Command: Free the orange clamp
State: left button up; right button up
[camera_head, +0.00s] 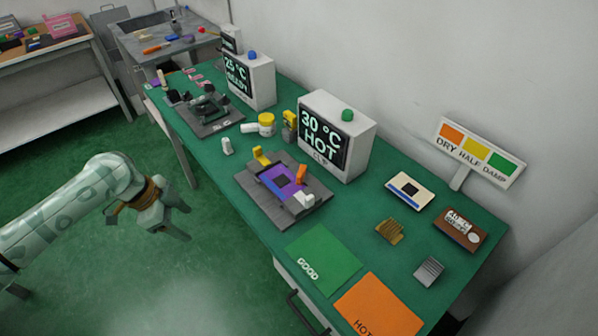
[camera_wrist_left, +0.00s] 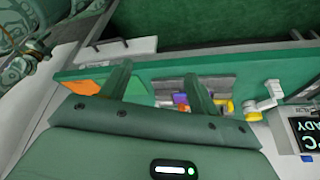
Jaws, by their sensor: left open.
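The orange clamp (camera_head: 301,174) stands at the right edge of a grey fixture plate (camera_head: 262,200) on the green bench, beside a purple board (camera_head: 280,181) with a dark square. A yellow clamp (camera_head: 262,157) stands at the plate's far end and a white one (camera_head: 304,200) at its near right. My left gripper (camera_head: 180,223) is open and empty, out over the floor left of the bench, well apart from the fixture. In the left wrist view its two fingers (camera_wrist_left: 158,84) are spread, with the purple board (camera_wrist_left: 180,98) small beyond them. My right gripper is not in view.
A white box reading 30 °C HOT (camera_head: 340,132) stands right behind the fixture. Green (camera_head: 322,258) and orange (camera_head: 377,308) mats lie at the near end. A dark fixture (camera_head: 206,105) and a yellow jar (camera_head: 267,124) stand farther along.

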aim_at(300, 178)
jog(key=j+z, duration=0.2)
jog(key=z, duration=0.2)
jog(key=j+z, duration=0.2)
jog(key=z, duration=0.15)
jog(key=j+z, duration=0.25)
jog(key=z, duration=0.15)
jog(key=j+z, duration=0.2)
jog(key=z, duration=0.15)
